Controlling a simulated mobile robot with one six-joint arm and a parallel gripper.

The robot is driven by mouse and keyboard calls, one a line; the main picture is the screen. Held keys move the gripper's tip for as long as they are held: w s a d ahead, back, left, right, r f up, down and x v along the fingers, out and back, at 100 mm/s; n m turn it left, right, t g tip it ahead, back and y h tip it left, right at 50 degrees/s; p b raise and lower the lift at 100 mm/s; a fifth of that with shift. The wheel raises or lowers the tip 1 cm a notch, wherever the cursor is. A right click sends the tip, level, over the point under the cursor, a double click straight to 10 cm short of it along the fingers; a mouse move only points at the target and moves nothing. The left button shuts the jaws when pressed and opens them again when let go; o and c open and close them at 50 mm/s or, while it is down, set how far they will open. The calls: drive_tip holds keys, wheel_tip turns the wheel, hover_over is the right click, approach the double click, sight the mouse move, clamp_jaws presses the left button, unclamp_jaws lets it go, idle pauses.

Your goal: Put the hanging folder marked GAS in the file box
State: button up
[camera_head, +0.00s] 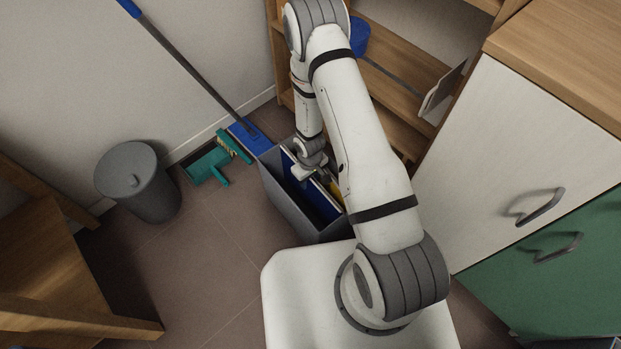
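The grey file box (283,208) stands on the floor in the middle, partly covered by my arm. Dark blue folders (320,203) and a bit of a yellow one (336,188) show inside it. No marking can be read, so I cannot tell which folder is GAS. My gripper (303,173) points down at the box's opening, close to the folders' top edges. Its fingers are small and partly hidden, so I cannot tell whether they are open or hold a folder.
A blue flat mop (250,137), a teal dustpan (206,165) and a grey bin (139,182) stand left of the box. A wooden shelf (392,92) is behind it; a white and green cabinet (530,150) is at right.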

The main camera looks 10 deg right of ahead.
wheel_tip(320, 180, up, 10)
drive_tip(key=p, duration=0.8)
drive_tip(key=shift+w, duration=0.15)
drive_tip(key=d+r+m+t, duration=0.1)
drive_tip(key=d+r+m, duration=0.1)
drive_tip(key=r, duration=1.1)
drive_tip(key=d+r+m, duration=0.1)
drive_tip(key=d+r, duration=0.1)
drive_tip(key=r, duration=1.2)
drive_tip(key=s+d+r+m, duration=0.2)
drive_tip(key=s+r+m, duration=0.1)
drive_tip(key=s+r, duration=1.3)
wheel_tip(320, 180, up, 2)
drive_tip(key=shift+s+d+r+t, duration=0.15)
drive_tip(key=shift+s+d+t, duration=0.15)
drive_tip(key=shift+d, duration=0.1)
